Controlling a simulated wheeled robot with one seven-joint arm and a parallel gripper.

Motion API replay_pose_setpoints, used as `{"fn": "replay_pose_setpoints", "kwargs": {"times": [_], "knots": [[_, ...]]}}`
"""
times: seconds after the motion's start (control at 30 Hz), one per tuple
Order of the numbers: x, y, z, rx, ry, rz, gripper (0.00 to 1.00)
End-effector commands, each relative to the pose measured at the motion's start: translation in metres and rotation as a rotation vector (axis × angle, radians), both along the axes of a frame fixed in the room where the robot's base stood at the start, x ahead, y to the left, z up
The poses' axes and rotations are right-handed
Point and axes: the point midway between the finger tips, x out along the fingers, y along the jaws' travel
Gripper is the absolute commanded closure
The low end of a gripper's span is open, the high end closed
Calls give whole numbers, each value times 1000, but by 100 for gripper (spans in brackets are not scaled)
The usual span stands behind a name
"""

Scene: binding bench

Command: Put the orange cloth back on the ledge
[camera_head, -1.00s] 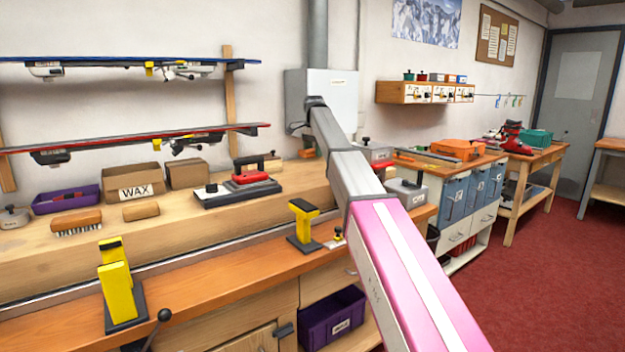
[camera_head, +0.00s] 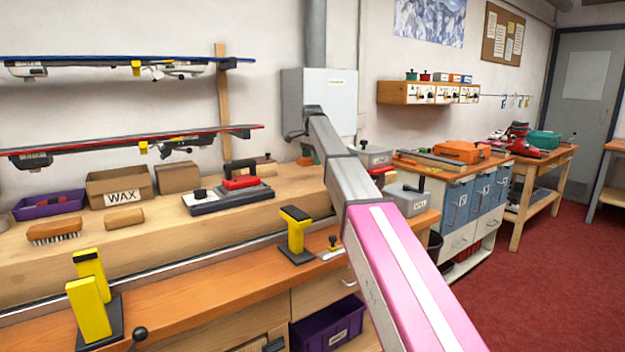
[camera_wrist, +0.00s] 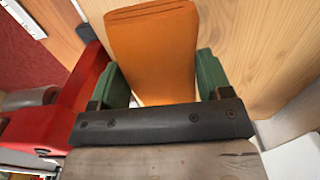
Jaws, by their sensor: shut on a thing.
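In the wrist view my gripper (camera_wrist: 160,78) has its green finger pads on either side of the orange cloth (camera_wrist: 153,45), shut on it. The cloth looks like a folded flat piece reaching out past the fingers, over a pale wooden surface. In the head view my arm hides most of my gripper; only a small orange and green patch shows beside the arm, too small to make out. The ledge appears to be the raised pale wood step (camera_head: 150,238) along the back of the bench.
On the step are a brush (camera_head: 54,230), a WAX box (camera_head: 120,187), a purple tray (camera_head: 48,205) and a red-handled tool (camera_head: 232,193). Yellow vises (camera_head: 88,300) stand in front. In the wrist view a red object (camera_wrist: 60,105) lies close on the left.

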Motion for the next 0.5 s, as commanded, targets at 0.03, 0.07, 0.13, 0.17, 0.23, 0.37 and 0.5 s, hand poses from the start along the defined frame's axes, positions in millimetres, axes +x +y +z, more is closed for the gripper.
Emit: {"fn": "replay_pose_setpoints", "kwargs": {"times": [0.03, 0.07, 0.13, 0.17, 0.23, 0.37, 0.5], "knots": [[-1, 0, -11, -1, 1, 0, 51], [-1, 0, -17, 0, 1, 0, 51], [-1, 0, -29, 0, 2, 0, 51], [-1, 0, -32, 0, 1, 0, 51], [-1, 0, -39, 0, 0, 0, 51], [0, 0, -50, 0, 0, 0, 51], [-1, 0, -68, -1, 1, 0, 51]]}}
